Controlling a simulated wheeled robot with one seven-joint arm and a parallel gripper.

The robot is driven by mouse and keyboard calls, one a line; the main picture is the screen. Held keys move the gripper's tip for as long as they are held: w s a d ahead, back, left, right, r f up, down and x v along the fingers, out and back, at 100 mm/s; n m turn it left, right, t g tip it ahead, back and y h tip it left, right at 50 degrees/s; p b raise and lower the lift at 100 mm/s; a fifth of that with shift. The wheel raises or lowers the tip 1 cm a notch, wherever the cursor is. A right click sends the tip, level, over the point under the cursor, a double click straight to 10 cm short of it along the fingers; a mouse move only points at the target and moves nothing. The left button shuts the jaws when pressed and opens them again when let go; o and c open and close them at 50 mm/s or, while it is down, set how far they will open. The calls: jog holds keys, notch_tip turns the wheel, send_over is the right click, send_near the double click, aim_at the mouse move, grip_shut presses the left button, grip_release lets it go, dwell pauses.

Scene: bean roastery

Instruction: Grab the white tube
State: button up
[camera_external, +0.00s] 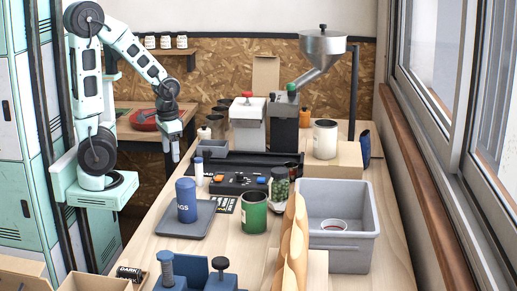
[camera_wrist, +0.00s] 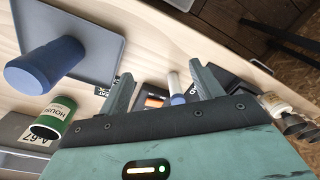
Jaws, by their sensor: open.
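The white tube (camera_external: 199,173) is a small pale cylinder standing near the front left of the black machine in the external view. In the wrist view the white tube (camera_wrist: 173,82) has a blue end and appears between my two fingers, nearer the right one. My gripper (camera_external: 176,155) hangs at the table's left edge, left of and above the tube, with a gap between them. In the wrist view my gripper (camera_wrist: 162,80) is open with nothing held.
A blue canister (camera_external: 187,205) stands on a grey tray (camera_external: 205,225) in front of the tube. A green can (camera_external: 254,215), a jar (camera_external: 280,190) and a grey bin (camera_external: 350,265) are to the right. A small bottle (camera_external: 204,132) stands behind.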

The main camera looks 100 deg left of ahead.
jog(key=c, duration=0.3)
